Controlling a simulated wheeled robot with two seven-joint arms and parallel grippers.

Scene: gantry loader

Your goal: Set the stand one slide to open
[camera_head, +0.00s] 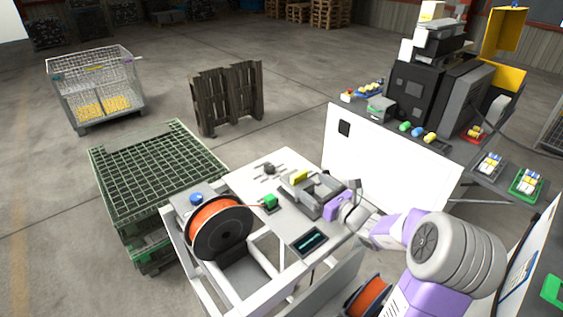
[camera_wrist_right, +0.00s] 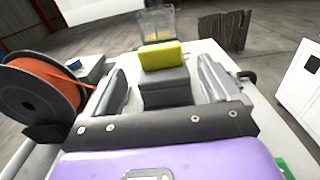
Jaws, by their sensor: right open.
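A grey block with a yellow cap (camera_head: 299,177) stands on the white top of the stand (camera_head: 262,182); it looks like the slide's handle, but I see no label on it. The yellow cap (camera_wrist_right: 161,56) and its grey block (camera_wrist_right: 165,88) also show in the right wrist view. My right gripper (camera_head: 309,188) is open, with its fingers (camera_wrist_right: 163,68) on either side of the block. Gaps show on both sides, so it is not gripped. The slide's track is hidden by the gripper. My left gripper is not in view.
A dark knob (camera_head: 269,168) is behind, a small display (camera_head: 309,241) in front. Green mesh crates (camera_head: 158,160) stand left.

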